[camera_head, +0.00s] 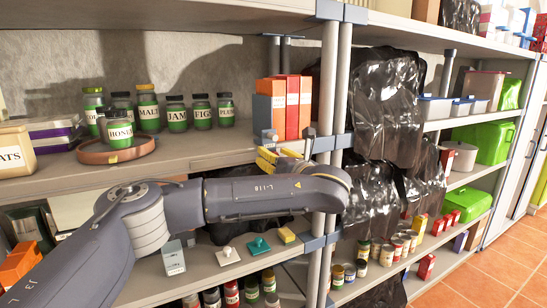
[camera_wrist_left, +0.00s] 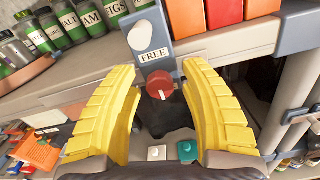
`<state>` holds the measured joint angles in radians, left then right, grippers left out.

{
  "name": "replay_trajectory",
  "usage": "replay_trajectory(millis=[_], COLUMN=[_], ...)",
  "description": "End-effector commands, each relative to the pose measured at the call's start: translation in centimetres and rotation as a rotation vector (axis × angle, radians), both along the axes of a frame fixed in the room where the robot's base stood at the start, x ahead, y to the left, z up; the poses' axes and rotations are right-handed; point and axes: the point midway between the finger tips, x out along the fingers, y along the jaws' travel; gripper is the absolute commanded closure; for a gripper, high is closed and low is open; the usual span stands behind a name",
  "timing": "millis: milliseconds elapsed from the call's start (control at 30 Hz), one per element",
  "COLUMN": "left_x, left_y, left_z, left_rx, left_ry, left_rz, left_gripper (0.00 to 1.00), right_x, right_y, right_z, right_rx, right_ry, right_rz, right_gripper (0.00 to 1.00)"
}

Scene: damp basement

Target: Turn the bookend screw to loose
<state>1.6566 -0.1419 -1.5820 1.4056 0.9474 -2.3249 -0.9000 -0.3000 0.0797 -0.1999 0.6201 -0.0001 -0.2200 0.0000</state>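The bookend (camera_wrist_left: 153,42) is a grey-blue upright plate at the shelf edge, with a white oval and a label reading FREE. Its screw is a red round knob (camera_wrist_left: 160,86) with a pale pointer mark, below the label. My left gripper (camera_wrist_left: 158,70) has its two yellow fingers spread, one on each side of the knob, with gaps showing between. In the head view the yellow fingers (camera_head: 278,155) are at the upper shelf's front edge, below the books; my arm hides the knob there. My right gripper is not in view.
Orange and red books (camera_head: 292,105) stand behind the gripper. Labelled jars (camera_head: 148,112) and a round brown tray (camera_head: 92,153) are to the left. A grey shelf post (camera_head: 326,90) and black plastic sheeting (camera_head: 385,105) are close on the right.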

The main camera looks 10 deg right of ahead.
Motion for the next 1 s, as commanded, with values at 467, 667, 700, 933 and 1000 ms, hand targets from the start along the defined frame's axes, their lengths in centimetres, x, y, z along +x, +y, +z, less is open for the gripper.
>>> replay_trajectory(millis=[467, 667, 700, 933, 1000], left_x=[-0.01, -0.01, -0.01, -0.01, -0.01], left_y=[0.00, 0.01, 0.01, 0.03, 0.06], left_z=[0.02, 0.00, -0.02, -0.13, -0.12], left_rx=[0.000, -0.016, -0.025, -0.148, -0.200], left_ry=[0.000, -0.004, -0.007, -0.040, -0.056], left_rz=[0.000, 0.000, 0.000, 0.001, 0.002], left_gripper=[1.00, 1.00, 1.00, 1.00, 1.00], right_x=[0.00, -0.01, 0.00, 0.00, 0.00], right_y=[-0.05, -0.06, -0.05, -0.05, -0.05], right_z=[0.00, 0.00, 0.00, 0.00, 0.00], right_rx=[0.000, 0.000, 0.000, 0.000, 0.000], right_ry=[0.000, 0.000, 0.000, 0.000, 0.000], right_rz=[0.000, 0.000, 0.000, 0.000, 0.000], right_gripper=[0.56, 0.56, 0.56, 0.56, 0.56])
